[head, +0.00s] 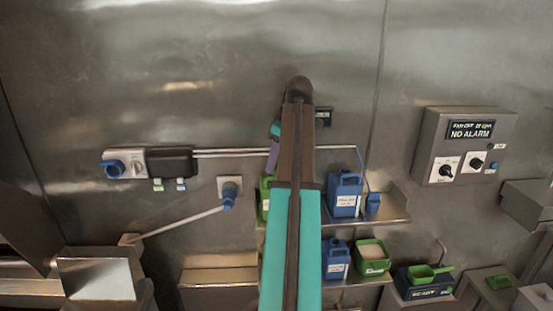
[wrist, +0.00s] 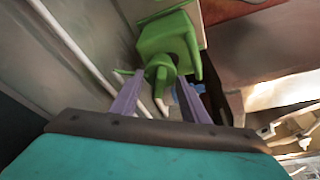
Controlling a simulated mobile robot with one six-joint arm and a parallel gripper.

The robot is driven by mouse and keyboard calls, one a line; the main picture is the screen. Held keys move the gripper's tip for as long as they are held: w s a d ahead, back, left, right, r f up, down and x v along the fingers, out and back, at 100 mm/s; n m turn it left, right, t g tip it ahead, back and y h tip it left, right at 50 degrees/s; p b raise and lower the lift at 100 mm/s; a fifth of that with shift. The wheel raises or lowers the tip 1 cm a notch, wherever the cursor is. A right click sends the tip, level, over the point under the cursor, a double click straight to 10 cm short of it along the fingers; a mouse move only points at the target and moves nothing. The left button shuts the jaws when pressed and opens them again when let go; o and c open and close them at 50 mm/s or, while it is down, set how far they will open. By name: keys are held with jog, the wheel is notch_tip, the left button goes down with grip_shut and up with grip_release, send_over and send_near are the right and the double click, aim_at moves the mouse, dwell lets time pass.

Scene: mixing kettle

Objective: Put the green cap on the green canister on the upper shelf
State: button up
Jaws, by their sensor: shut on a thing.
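The green canister (head: 265,196) stands on the upper shelf, mostly hidden behind my arm in the head view. It shows at the top of the wrist view (wrist: 172,38). My gripper (wrist: 161,78) has its purple fingers on either side of a round green piece, which looks like the green cap (wrist: 160,70). The fingers are shut on it. The cap is right by the canister in the wrist view; I cannot tell whether it touches or sits on it. In the head view the purple fingers (head: 272,155) point down just above the canister.
A blue canister (head: 345,198) and a small blue piece (head: 373,203) stand right of my arm on the upper shelf (head: 392,213). A lower shelf holds a blue canister (head: 336,262) and a green open container (head: 372,262). A metal pipe (head: 250,151) runs along the wall behind.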

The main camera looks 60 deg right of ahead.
jog(key=shift+f, duration=0.5)
dwell(0.6)
jog(key=o, duration=1.1)
jog(key=o, duration=0.4)
jog(key=shift+s+r, duration=0.1)
jog(key=shift+v, duration=3.4)
jog(key=shift+s, duration=0.1)
